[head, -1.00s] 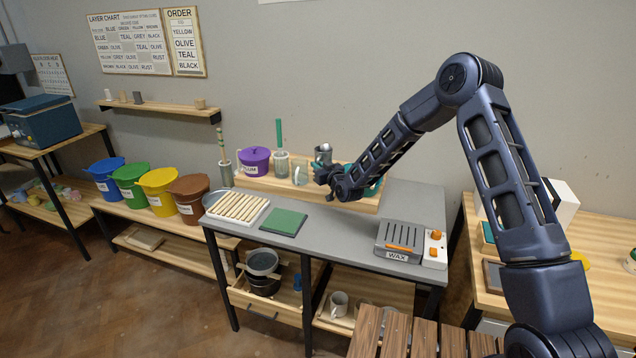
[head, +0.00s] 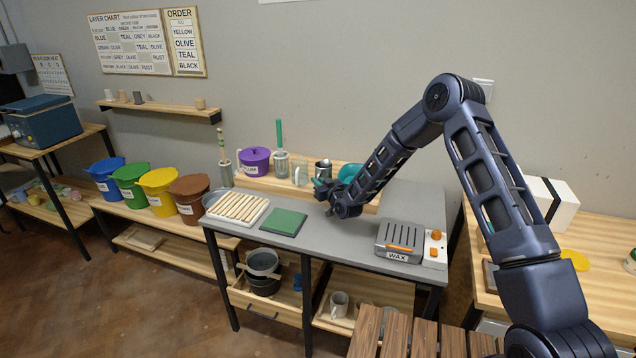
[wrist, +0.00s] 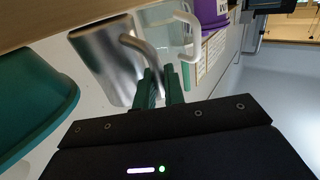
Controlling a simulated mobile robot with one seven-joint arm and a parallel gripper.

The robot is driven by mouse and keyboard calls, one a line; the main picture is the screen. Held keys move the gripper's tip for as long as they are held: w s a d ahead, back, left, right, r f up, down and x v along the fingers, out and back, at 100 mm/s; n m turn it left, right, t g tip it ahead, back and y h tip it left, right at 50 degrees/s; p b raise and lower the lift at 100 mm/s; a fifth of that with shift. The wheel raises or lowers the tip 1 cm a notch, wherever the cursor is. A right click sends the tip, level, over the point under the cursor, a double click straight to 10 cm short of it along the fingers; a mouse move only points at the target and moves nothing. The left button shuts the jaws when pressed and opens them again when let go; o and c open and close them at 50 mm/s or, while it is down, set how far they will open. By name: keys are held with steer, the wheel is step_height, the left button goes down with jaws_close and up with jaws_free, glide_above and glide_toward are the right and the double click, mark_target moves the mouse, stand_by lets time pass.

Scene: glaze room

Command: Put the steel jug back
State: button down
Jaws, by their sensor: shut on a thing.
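The steel jug (head: 323,168) is at the raised wooden shelf (head: 275,184) at the back of the grey bench, between a clear jug and a teal bowl. It looks upright in the head view. In the wrist view the jug (wrist: 108,62) is a shiny metal body with a bent handle. My gripper (head: 322,187) is in front of the jug, its green fingers (wrist: 160,86) shut at the handle. Whether the jug's base touches the shelf is hidden.
The clear jug (head: 299,173) stands close to the left of the steel jug, and the teal bowl (head: 350,172) close to the right. A purple pot (head: 254,161) is farther left. In front are a green mat (head: 284,222) and the wax box (head: 400,238).

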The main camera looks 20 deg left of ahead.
steer(key=shift+f, duration=0.1)
steer(key=c, duration=1.5)
jaws_free()
steer(key=shift+d, duration=0.1)
steer(key=v, duration=1.2)
steer(key=shift+r, duration=0.25)
